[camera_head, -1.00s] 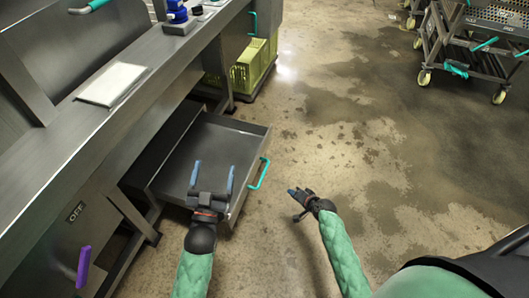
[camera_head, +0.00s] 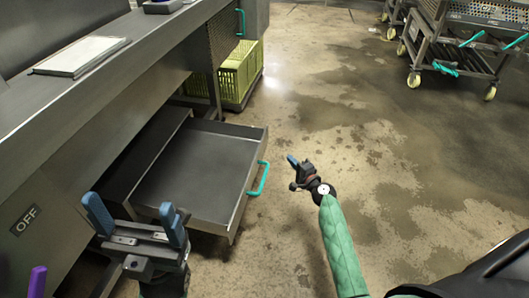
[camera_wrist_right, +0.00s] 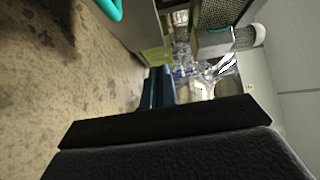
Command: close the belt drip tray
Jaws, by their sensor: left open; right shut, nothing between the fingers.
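The belt drip tray (camera_head: 195,170) is a grey metal drawer pulled out from under the steel counter, with a teal handle (camera_head: 259,179) on its right-hand front. My left gripper (camera_head: 134,217) is open and empty, in front of the tray's near left side in the head view. My right gripper (camera_head: 293,162) is shut and empty, above the floor to the right of the handle and apart from it. In the right wrist view its dark blue fingers (camera_wrist_right: 158,88) lie together. Part of a teal handle (camera_wrist_right: 110,8) shows at the top left there.
The steel counter (camera_head: 110,95) runs along the left, with a white-topped panel (camera_head: 80,56) on it. A yellow-green crate (camera_head: 238,72) stands beyond the tray. A wheeled cart (camera_head: 455,45) stands at the far right. The wet concrete floor between is clear.

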